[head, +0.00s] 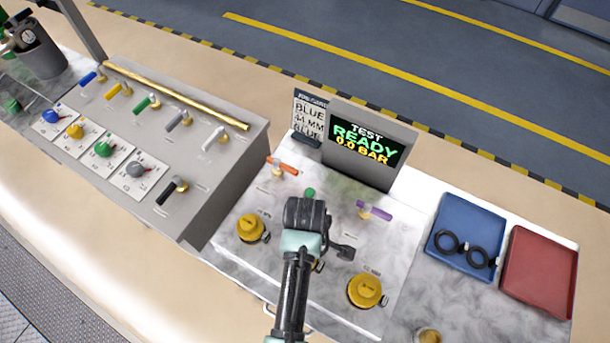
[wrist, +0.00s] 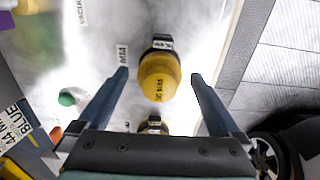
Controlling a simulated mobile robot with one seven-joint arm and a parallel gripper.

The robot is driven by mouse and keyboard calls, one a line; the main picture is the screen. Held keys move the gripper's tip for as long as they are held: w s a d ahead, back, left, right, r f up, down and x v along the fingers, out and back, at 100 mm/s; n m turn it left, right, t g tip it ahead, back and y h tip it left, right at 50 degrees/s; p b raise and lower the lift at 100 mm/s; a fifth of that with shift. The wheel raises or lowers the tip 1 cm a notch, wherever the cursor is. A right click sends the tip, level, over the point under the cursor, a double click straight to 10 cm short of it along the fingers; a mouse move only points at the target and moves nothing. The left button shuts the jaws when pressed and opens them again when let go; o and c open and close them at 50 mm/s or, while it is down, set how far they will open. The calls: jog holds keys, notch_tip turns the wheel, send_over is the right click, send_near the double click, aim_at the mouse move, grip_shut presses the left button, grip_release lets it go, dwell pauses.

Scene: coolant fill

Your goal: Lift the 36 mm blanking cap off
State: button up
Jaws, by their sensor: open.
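The panel carries three yellow round caps. The third cap (head: 365,291) is to the right.
An orange handle (head: 282,166), a purple handle (head: 374,211) and a green knob (head: 309,193) stand near my gripper. Behind is a display reading READY, 0.0 BAR (head: 366,146). A blue tray (head: 466,217) holding black rings and an empty red tray (head: 541,272) are at right.

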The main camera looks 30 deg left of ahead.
jog(key=c, duration=1.4)
